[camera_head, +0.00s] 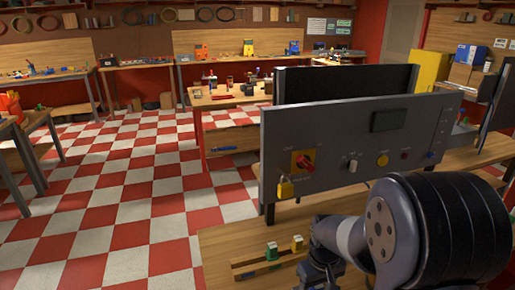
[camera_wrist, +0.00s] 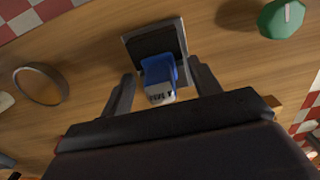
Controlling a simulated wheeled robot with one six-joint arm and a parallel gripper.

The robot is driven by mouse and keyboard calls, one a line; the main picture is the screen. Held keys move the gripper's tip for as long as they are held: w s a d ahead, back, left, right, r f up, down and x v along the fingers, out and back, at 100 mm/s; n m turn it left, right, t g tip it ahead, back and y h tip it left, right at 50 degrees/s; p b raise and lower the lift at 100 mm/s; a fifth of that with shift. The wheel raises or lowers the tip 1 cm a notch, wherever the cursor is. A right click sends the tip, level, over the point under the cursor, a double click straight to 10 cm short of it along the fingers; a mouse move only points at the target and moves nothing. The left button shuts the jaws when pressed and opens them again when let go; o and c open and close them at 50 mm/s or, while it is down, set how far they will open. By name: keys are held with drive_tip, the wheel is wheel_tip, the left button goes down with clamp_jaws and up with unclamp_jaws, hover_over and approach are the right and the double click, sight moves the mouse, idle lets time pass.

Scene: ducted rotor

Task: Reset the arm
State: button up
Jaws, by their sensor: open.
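My gripper (camera_wrist: 163,82) is open in the wrist view, with one dark finger on each side of a small blue block with a white, lettered end (camera_wrist: 158,75). The block lies between or beyond the fingers, with visible gaps, and I cannot tell its depth. Behind it is a black square with a grey frame (camera_wrist: 154,40). In the head view my arm reaches over the wooden bench (camera_head: 225,245) at lower right. Its bulky dark link hides part of the bench, and the fingers cannot be made out there.
A grey control panel (camera_head: 340,180) stands upright behind my arm, with a red switch (camera_head: 306,161) and a yellow padlock (camera_head: 285,188). A wooden rail (camera_head: 245,270) holds green and yellow pieces. A green knob-like thing (camera_wrist: 282,18) and a round ring (camera_wrist: 40,86) flank my gripper. Checkered floor at left is clear.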

idle(0.3)
idle(0.4)
wheel_tip(320, 180, up, 11)
drive_tip(key=shift+f, duration=0.1)
wheel_tip(320, 180, down, 11)
wheel_tip(320, 180, up, 9)
drive_tip(key=p, duration=0.7)
drive_tip(key=shift+f, duration=0.2)
